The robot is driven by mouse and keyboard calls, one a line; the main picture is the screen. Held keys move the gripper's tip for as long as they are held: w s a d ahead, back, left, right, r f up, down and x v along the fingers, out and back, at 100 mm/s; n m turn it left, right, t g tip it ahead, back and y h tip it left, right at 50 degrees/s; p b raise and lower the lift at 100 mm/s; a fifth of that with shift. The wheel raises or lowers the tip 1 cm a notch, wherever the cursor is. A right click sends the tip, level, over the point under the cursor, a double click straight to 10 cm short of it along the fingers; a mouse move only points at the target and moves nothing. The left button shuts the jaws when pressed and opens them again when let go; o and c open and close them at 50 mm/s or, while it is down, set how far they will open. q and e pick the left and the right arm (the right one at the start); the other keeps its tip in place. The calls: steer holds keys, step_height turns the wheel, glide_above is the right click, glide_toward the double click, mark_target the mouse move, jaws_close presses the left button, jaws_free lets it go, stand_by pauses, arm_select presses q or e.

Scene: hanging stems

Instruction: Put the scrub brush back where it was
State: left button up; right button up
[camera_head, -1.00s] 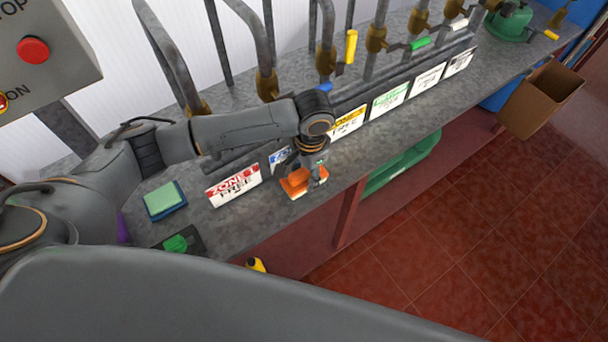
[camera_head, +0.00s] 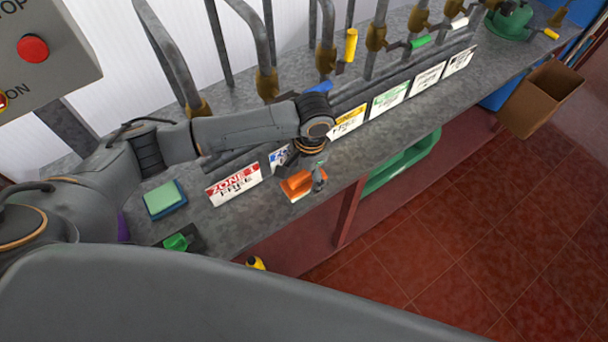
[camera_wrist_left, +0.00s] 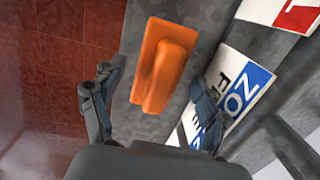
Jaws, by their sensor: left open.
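The scrub brush, an orange block with a pale underside (camera_head: 297,186), rests on the grey counter (camera_head: 228,225) near its front edge, in front of the zone cards. My left gripper (camera_head: 304,172) is right over the brush, with one finger to its right in the head view. The left wrist view shows the orange brush (camera_wrist_left: 162,65) ahead, with my open left gripper's fingers (camera_wrist_left: 152,88) spread on either side and apart from it. My right gripper is in neither view.
A red ZONE 1 card (camera_head: 233,184) stands left of the brush, and a blue zone card (camera_wrist_left: 235,92) is close beside one finger. A green-and-blue sponge (camera_head: 164,200) lies further left. Pipes with valves (camera_head: 266,80) stand behind. A cardboard box (camera_head: 541,97) is at right.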

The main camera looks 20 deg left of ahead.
arm_select(q)
step_height(320, 180, up, 11)
steer(key=b, duration=0.2)
steer(key=shift+d, duration=0.45)
